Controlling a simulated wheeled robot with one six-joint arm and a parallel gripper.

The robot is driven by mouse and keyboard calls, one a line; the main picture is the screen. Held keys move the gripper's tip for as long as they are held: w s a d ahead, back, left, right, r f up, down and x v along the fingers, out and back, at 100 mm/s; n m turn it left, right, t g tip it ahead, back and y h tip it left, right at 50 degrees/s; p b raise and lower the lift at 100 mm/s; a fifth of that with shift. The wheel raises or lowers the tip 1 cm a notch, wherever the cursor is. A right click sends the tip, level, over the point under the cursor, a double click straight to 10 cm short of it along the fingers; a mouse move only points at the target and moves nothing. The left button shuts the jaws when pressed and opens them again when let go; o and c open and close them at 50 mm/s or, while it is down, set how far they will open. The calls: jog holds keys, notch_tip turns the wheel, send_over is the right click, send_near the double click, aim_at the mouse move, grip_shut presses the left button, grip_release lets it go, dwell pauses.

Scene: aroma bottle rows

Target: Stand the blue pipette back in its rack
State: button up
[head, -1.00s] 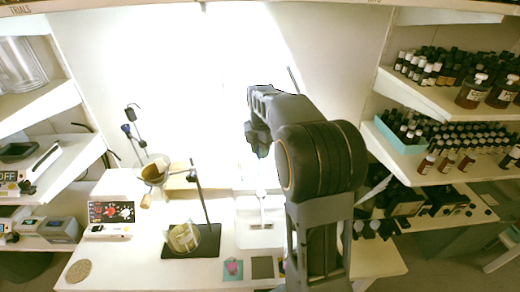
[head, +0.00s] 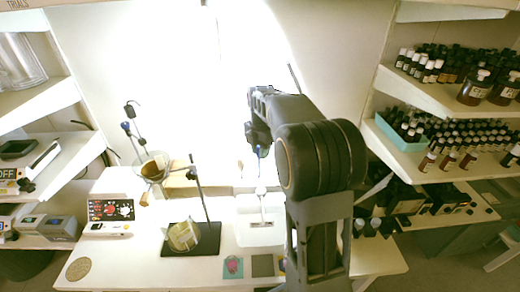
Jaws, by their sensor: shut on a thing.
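My gripper (head: 257,138) hangs at the end of my dark arm, near the middle of the head view, over the back of the bench. A small blue part of the blue pipette (head: 259,151) shows just under the jaws, which are shut on it. A thin pale shape hangs below the blue part, roughly upright, and is hard to make out against the bright wall. Below it is a white tray-like base (head: 247,233) with a small white T-shaped piece on it. I cannot tell whether this is the rack, or whether the pipette touches it.
A stand with a round glass vessel (head: 183,236) is left of the white base. Another stand with blue and dark fittings (head: 127,128) is further left. A control box (head: 110,210) lies near the left edge. Bottle shelves (head: 430,100) fill the right side.

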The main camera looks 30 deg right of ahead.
jog(key=shift+f+b, duration=0.55)
jog(key=shift+f, duration=0.8)
jog(key=shift+f+b, duration=0.7)
jog(key=shift+f, duration=0.05)
jog(key=o, duration=0.7)
jog(key=shift+c, duration=0.2)
jog(key=shift+r, duration=0.2)
jog(key=shift+r+p, duration=2.1)
jog(key=shift+r, duration=0.25)
